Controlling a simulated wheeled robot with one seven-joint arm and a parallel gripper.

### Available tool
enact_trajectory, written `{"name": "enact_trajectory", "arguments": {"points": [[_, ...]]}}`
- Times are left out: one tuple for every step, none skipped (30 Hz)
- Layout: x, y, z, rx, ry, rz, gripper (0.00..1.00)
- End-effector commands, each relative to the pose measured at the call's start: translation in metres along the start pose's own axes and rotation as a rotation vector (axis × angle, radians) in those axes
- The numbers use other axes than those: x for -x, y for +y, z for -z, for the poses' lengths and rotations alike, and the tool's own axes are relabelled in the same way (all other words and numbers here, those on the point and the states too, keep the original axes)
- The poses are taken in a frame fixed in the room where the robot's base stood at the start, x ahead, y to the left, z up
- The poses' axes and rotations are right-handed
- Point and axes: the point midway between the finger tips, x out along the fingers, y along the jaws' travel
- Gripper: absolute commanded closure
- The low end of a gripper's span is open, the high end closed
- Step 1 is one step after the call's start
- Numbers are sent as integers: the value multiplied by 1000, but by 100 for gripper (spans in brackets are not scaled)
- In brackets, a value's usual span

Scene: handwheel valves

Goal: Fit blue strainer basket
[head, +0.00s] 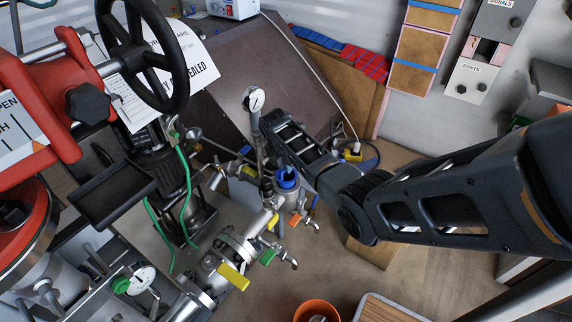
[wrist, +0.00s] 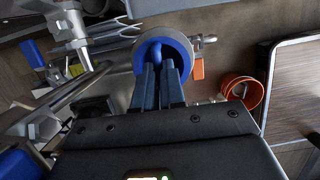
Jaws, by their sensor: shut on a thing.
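The blue strainer basket (wrist: 152,47) shows in the wrist view as a blue round piece with an upright blue grip in its middle. In the head view the blue basket (head: 287,180) is at the mouth of an upright metal strainer body (head: 287,199) on the pipework. A grey round rim (wrist: 184,48) surrounds the blue piece in the wrist view. My gripper (wrist: 158,66) is shut on the basket's middle grip. The fingers and the basket's upper part hide how deep the basket sits.
A pressure gauge (head: 254,100) on a stem rises close beside my wrist. Pipes with yellow (head: 233,276) and green (head: 267,257) handles lie in front. An orange bucket (head: 317,311) stands on the floor. A black handwheel (head: 143,48) is at the upper left.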

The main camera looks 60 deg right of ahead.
Motion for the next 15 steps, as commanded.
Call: {"name": "enact_trajectory", "arguments": {"points": [[-3, 0, 1, 0, 0, 0, 100], [-4, 0, 1, 0, 0, 0, 100], [-5, 0, 1, 0, 0, 0, 100], [-6, 0, 2, 0, 0, 0, 100], [-8, 0, 2, 0, 0, 0, 100], [-9, 0, 2, 0, 0, 0, 100], [-10, 0, 2, 0, 0, 0, 100], [-11, 0, 3, 0, 0, 0, 100], [-12, 0, 3, 0, 0, 0, 100], [-13, 0, 3, 0, 0, 0, 100], [-14, 0, 4, 0, 0, 0, 100], [-16, 0, 4, 0, 0, 0, 100], [-17, 0, 4, 0, 0, 0, 100], [-18, 0, 4, 0, 0, 0, 100], [-19, 0, 5, 0, 0, 0, 100]]}}
